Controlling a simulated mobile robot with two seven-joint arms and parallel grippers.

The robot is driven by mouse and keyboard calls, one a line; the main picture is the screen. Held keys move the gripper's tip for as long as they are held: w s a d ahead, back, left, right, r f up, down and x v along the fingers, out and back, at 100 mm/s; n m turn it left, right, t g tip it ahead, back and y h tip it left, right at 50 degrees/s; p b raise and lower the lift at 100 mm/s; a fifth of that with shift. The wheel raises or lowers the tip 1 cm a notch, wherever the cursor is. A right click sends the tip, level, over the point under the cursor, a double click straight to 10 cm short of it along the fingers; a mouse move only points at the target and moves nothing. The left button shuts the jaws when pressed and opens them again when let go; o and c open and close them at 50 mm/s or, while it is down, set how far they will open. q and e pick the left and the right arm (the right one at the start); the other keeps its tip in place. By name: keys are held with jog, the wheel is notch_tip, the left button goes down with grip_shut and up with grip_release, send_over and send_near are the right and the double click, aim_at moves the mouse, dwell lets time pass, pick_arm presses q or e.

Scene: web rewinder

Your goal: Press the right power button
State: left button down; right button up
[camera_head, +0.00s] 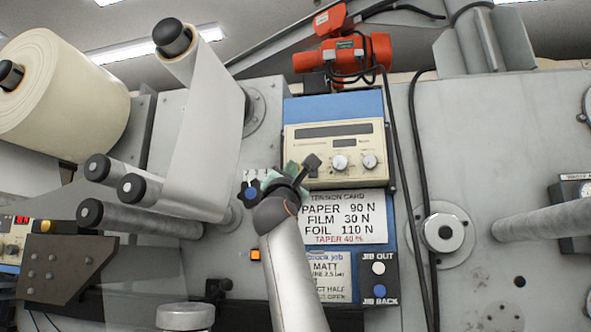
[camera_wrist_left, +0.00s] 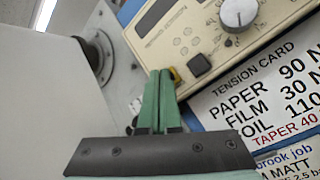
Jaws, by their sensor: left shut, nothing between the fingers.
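A beige control unit (camera_head: 333,142) with a dark display and two round knobs is mounted on the blue panel. In the left wrist view, a black square button (camera_wrist_left: 200,64) sits on its face near the lower left corner, beside a knob (camera_wrist_left: 238,12). I take this as the power button. My left gripper (camera_head: 291,169) is at the unit's lower left corner. Its green fingers (camera_wrist_left: 159,72) are shut and empty, with the tips left of the button. I cannot tell whether they touch the unit. My right gripper is not in view.
A tension card (camera_head: 345,217) is below the unit. Jib buttons (camera_head: 379,268) are lower right. Rollers (camera_head: 131,187) and a large paper roll (camera_head: 65,95) stand at the left. An orange hoist (camera_head: 345,60) and cables hang above. Another panel with a red display (camera_head: 14,235) is at the left edge.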

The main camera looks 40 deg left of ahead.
pick_arm(q)
jog(key=shift+s, duration=0.15)
jog(key=shift+s+d+b, duration=0.3)
jog(key=shift+s+d, duration=0.05)
jog(key=shift+s, duration=0.25)
jog(key=s+d+b, duration=0.2)
jog(key=s+d, duration=0.1)
jog(key=s, duration=0.2)
dwell(0.4)
